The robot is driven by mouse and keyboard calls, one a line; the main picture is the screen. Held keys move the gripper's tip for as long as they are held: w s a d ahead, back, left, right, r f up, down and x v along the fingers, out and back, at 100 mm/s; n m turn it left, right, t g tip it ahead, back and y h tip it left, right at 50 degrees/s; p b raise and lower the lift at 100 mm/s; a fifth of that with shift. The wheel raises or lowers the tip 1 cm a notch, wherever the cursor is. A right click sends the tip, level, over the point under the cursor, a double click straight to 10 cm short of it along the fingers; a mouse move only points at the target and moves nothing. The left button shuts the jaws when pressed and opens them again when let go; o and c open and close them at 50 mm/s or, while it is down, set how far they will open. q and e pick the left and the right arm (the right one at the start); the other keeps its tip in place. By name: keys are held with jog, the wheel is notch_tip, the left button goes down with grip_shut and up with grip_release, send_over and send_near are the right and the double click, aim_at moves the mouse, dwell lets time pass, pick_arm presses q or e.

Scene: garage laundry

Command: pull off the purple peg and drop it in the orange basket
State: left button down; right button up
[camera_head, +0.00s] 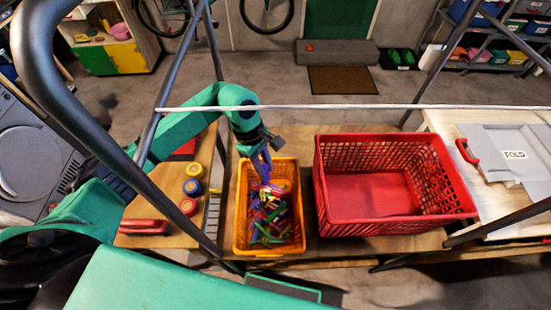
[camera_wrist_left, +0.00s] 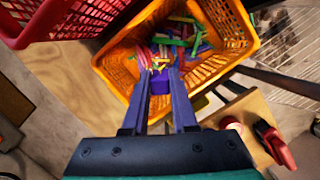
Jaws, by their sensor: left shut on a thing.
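The purple peg (camera_wrist_left: 160,85) is between the fingers of my left gripper (camera_wrist_left: 160,74) in the left wrist view. My left gripper (camera_head: 262,172) is shut on it and points down over the far part of the orange basket (camera_head: 240,235). In the head view I cannot pick the held peg out clearly from the fingers. The orange basket also shows in the left wrist view (camera_wrist_left: 122,68), below the fingertips, with several coloured pegs (camera_wrist_left: 185,38) lying in it. My right gripper is not in view.
A red basket (camera_head: 370,222) stands right of the orange one. A white line (camera_head: 360,107) runs across above both, with no peg visible on it. Dark frame bars (camera_head: 75,105) cross the left side. Round tins (camera_head: 193,188) and a red stapler-like thing (camera_head: 145,226) lie left.

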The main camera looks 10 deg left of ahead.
pick_arm(q)
jog(key=f+n+b, duration=0.2)
jog(key=f, duration=0.2)
jog(key=w+d+f+n+t+b, duration=0.1)
jog(key=f+n+b, duration=0.1)
jog(key=f+b, duration=0.1)
jog(key=f+n+b, duration=0.2)
jog(key=f, duration=0.4)
jog(key=shift+w+d+n+t+b, duration=0.3)
jog(key=shift+w+d+b, duration=0.05)
jog(key=shift+d+b, duration=0.05)
jog(key=c, duration=0.6)
grip_release()
jog(key=shift+r, duration=0.1)
jog(key=shift+b+v, duration=1.55)
jog(key=shift+v, duration=5.7)
